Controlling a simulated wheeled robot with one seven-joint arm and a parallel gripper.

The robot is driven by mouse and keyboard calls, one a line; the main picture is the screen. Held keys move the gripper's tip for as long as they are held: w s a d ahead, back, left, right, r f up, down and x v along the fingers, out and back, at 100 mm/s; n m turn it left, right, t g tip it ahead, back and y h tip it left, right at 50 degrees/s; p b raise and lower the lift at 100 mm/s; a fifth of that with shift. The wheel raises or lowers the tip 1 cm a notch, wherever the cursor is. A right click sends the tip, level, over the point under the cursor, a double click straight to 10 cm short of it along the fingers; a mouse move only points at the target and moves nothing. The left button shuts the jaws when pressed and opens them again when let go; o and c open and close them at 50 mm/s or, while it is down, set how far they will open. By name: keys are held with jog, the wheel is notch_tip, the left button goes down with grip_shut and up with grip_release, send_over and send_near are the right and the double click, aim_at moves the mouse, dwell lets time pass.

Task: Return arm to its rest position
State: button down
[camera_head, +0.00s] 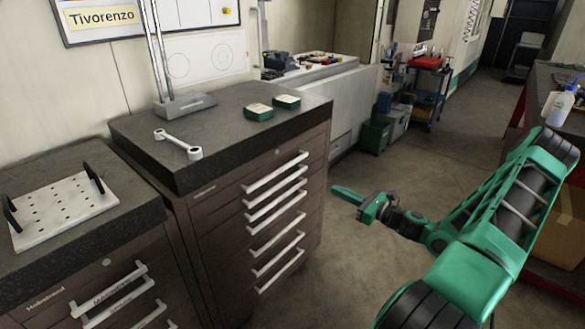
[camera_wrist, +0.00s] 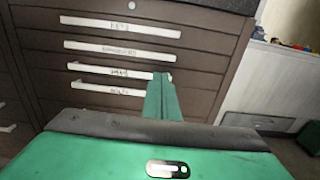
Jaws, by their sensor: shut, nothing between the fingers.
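My arm is green and black and reaches in from the right of the head view. My gripper (camera_head: 335,190) is shut and empty, held in the open air above the floor, to the right of the brown drawer cabinet (camera_head: 225,230). In the wrist view my gripper's fingers (camera_wrist: 162,80) are together and point toward the cabinet's drawer fronts (camera_wrist: 120,70). From these views I cannot tell the exact gap between the fingertips and the drawer handles.
A perforated white tray (camera_head: 62,210) is at left. A bench with a white bottle (camera_head: 558,105) stands at right. Green bins (camera_head: 375,136) stand behind. The floor between is clear.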

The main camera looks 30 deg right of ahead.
jog(key=shift+a, duration=0.1)
jog(key=s+a+f+n+g, duration=0.2)
jog(key=s+a+n+g, duration=0.7)
jog(key=a+n+g, duration=0.4)
jog(key=s+d+r+n+g+h, duration=0.1)
jog(key=s+r+n+h, duration=0.2)
jog(key=s+r+n, duration=0.3)
jog(key=s+d+r+n+g+h, duration=0.2)
jog(key=s+r+n, duration=0.4)
jog(key=s+r, duration=0.6)
jog(key=s+h, duration=0.1)
jog(key=s, duration=0.5)
jog(key=shift+s+d+r+g+h, duration=0.2)
jog(key=shift+s+g+h, duration=0.1)
jog(key=shift+s+h, duration=0.1)
jog(key=shift+w+a, duration=0.1)
jog(key=shift+w, duration=0.05)
